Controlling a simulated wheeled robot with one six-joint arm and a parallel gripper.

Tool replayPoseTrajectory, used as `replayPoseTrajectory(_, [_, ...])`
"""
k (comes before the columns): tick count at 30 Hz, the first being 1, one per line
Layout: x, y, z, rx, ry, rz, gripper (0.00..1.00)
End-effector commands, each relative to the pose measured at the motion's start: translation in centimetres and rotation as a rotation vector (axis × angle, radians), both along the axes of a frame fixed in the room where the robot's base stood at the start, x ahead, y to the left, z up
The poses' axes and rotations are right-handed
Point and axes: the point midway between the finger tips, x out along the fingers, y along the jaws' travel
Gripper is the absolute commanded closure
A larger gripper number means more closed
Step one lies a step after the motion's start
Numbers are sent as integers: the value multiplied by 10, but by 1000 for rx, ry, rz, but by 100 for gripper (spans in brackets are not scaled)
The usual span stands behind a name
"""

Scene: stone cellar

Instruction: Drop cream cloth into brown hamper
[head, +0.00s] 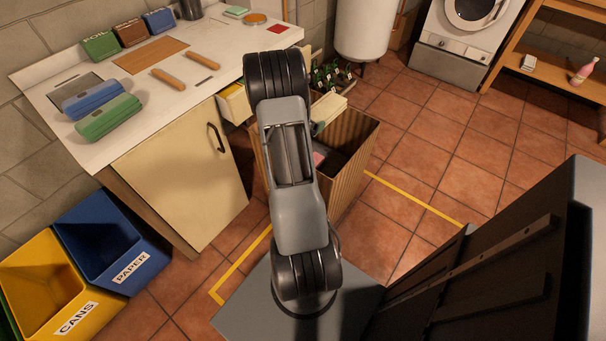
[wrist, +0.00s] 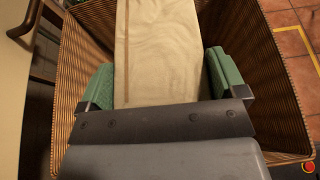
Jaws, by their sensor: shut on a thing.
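The cream cloth (wrist: 160,45) is a flat, pale piece with a brown stripe near its left edge. It lies between the two green fingers of my gripper (wrist: 160,82), which is shut on it. In the head view the cloth (head: 329,107) shows beyond my arm, with part of my gripper (head: 318,127) beside it. The brown hamper (head: 352,145) is a ribbed, open-topped box on the floor. The cloth and gripper appear over its opening, and its walls (wrist: 275,75) show on both sides in the wrist view. My arm hides part of the hamper.
A cream cabinet (head: 185,165) with a dark handle stands left of the hamper. A drawer (head: 234,103) is pulled out beside it. A crate of green bottles (head: 330,80) is behind. Blue (head: 100,240) and yellow (head: 50,285) bins stand at left. Tiled floor is clear at right.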

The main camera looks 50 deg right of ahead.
Motion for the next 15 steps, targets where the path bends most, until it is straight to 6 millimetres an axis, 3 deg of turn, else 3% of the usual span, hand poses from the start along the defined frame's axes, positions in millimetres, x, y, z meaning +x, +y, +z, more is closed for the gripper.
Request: replayPoseTrajectory(15, [6,5,-43,-2,1,13,43])
